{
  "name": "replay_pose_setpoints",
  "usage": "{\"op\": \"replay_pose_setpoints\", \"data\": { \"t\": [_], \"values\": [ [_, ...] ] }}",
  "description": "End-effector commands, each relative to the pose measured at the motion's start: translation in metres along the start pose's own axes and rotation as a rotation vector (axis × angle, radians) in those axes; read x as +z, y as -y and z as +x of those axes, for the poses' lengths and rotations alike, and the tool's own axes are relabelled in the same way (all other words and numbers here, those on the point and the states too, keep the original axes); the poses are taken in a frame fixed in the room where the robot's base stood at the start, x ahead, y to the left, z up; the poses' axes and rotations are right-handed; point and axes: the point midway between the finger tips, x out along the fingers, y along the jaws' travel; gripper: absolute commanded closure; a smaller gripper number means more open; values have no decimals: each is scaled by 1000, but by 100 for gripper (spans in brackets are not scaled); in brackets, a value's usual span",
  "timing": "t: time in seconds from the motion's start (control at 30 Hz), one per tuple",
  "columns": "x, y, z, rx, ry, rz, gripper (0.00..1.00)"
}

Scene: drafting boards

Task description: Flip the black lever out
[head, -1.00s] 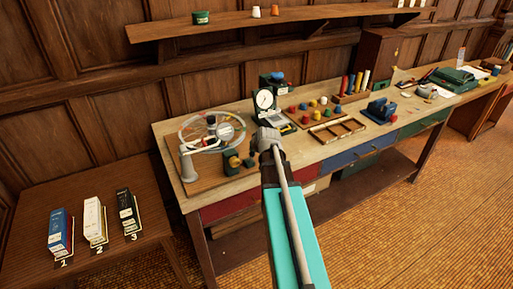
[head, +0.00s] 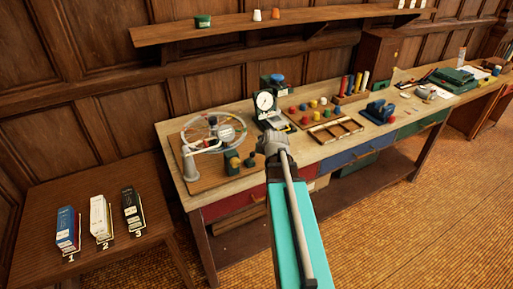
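No part is clearly recognisable as a black lever at this size. A black upright file-like box (head: 132,209) with a pale label stands at number 3 on the low side table at left. A white one (head: 100,216) stands at number 2 and a blue one (head: 68,229) at number 1. On the long workbench a dark stand carries a round white dial (head: 264,101), and a clear wheel device (head: 212,132) sits to its left. My teal and grey arm rises from the bottom centre over the bench's front edge. My gripper's fingers do not show.
The long workbench (head: 318,160) also holds coloured knobs, a wooden frame (head: 336,130), a blue device (head: 379,111) and a green case (head: 452,80). A wall shelf (head: 290,23) hangs above. Floor (head: 400,230) is free at front right.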

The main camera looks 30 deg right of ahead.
Motion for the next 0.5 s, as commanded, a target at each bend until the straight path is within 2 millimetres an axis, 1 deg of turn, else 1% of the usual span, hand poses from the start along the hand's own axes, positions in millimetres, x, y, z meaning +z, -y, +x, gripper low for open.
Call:
{"op": "replay_pose_setpoints", "data": {
  "t": [0.03,0.2,0.5],
  "values": [
    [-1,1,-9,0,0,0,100],
    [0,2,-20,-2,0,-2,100],
    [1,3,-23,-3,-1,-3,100]
  ]
}}
